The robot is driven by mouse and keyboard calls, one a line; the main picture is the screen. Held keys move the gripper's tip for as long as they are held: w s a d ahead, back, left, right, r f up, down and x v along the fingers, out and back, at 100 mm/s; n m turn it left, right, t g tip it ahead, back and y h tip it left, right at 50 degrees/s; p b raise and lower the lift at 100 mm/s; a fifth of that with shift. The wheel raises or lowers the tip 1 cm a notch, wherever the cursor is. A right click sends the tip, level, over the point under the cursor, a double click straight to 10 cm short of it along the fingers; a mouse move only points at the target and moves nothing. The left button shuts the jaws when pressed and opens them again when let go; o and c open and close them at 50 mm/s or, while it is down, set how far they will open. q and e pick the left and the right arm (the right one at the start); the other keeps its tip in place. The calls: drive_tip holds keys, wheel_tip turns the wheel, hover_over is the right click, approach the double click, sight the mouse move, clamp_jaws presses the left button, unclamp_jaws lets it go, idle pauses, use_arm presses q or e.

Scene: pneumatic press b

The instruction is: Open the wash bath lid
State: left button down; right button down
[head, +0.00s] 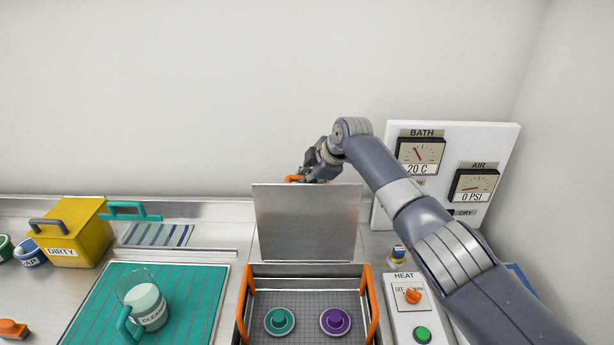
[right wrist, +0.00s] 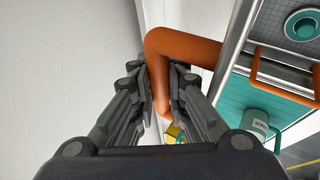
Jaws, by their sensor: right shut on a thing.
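The wash bath lid (head: 308,222) is a flat grey metal panel. It stands raised, close to upright, at the back of the bath in the head view. Its orange handle (head: 293,179) shows only in part at the top edge. My right gripper (head: 312,174) is behind that top edge, shut on the handle. In the right wrist view the orange bar (right wrist: 190,44) passes between the fingers of my right gripper (right wrist: 157,75). Below the lid, the open bath shows a basket with orange side handles (head: 372,305). My left gripper is out of view.
A teal disc (head: 281,321) and a purple disc (head: 335,321) sit in the basket. A CLEAN jug (head: 148,305) stands on the teal mat (head: 195,300). A yellow DIRTY box (head: 72,232) is at the left. The HEAT panel (head: 403,322) and gauge board (head: 446,140) are right.

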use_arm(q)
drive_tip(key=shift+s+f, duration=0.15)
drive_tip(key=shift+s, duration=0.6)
use_arm(e)
drive_tip(key=shift+w+d, duration=0.2)
drive_tip(key=shift+w, duration=0.4)
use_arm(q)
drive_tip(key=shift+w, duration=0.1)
use_arm(e)
drive_tip(key=c, duration=1.9)
unclamp_jaws()
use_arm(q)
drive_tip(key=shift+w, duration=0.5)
use_arm(e)
drive_tip(key=shift+f, duration=0.3)
drive_tip(key=shift+r, duration=0.15)
